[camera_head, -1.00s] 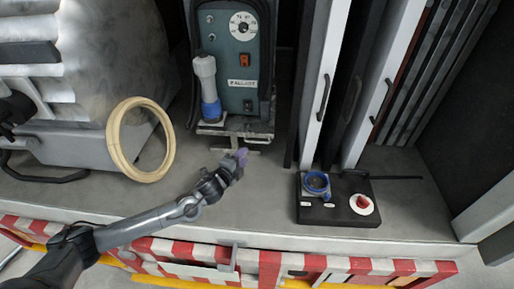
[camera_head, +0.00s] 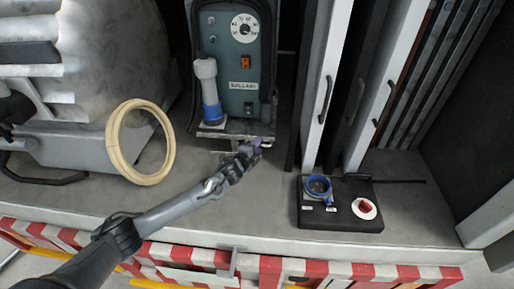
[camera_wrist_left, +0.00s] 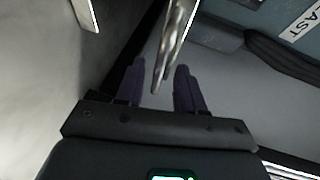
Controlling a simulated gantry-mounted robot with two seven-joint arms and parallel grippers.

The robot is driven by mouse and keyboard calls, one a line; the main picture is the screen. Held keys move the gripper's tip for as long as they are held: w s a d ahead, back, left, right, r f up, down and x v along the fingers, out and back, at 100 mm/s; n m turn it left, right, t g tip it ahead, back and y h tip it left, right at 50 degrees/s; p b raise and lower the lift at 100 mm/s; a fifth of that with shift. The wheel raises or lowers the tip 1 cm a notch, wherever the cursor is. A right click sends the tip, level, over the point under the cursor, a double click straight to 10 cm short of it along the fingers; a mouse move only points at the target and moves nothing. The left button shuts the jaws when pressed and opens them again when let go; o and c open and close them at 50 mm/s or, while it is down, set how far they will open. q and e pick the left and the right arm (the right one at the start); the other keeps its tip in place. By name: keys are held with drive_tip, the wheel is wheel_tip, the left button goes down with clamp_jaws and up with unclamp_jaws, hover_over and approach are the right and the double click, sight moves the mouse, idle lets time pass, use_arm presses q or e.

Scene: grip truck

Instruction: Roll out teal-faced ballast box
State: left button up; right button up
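The teal-faced ballast box (camera_head: 226,72) stands upright at the back of the deck. It has a dial, switches and a "BALLAST" label, which shows partly in the left wrist view (camera_wrist_left: 302,20). A metal bar (camera_head: 215,135) runs along its lower front. My left gripper (camera_head: 258,144) is at the right end of this bar. In the left wrist view, its purple fingers (camera_wrist_left: 158,85) are apart, with a shiny metal bar (camera_wrist_left: 173,40) reaching between them. No firm grip on the bar shows. My right gripper is out of view.
A white and blue connector (camera_head: 209,92) stands against the box's left front. A cream coil (camera_head: 112,140) leans further left. A black panel with a blue socket and red knob (camera_head: 330,217) lies right. The red-white striped deck edge (camera_head: 300,268) is in front.

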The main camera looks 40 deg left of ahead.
use_arm(q)
drive_tip(key=shift+c, duration=0.2)
clamp_jaws()
idle(0.3)
